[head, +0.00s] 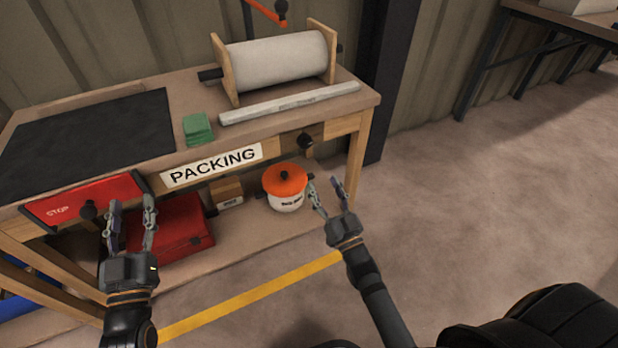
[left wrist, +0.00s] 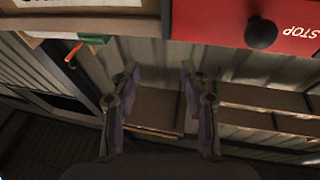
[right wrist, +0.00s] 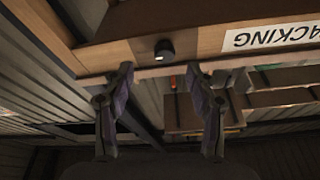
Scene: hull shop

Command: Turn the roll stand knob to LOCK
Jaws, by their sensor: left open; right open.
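The roll stand (head: 222,68) stands at the back right of the bench top, with a white roll (head: 275,62) between wooden ends. A black knob (head: 305,141) sits on the bench's front edge below it. That knob also shows in the right wrist view (right wrist: 165,48), with a small pale mark; no LOCK label is readable. My right gripper (head: 325,184) is open and empty, below and in front of this knob, apart from it. My left gripper (head: 132,205) is open and empty, in front of the red STOP panel (head: 115,192).
The STOP panel carries another black knob (head: 88,210). The bench top holds a black mat (head: 90,140), green pads (head: 197,128) and a pale bar (head: 290,103). An orange-lidded pot (head: 285,182) and red case (head: 180,228) sit on the lower shelf.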

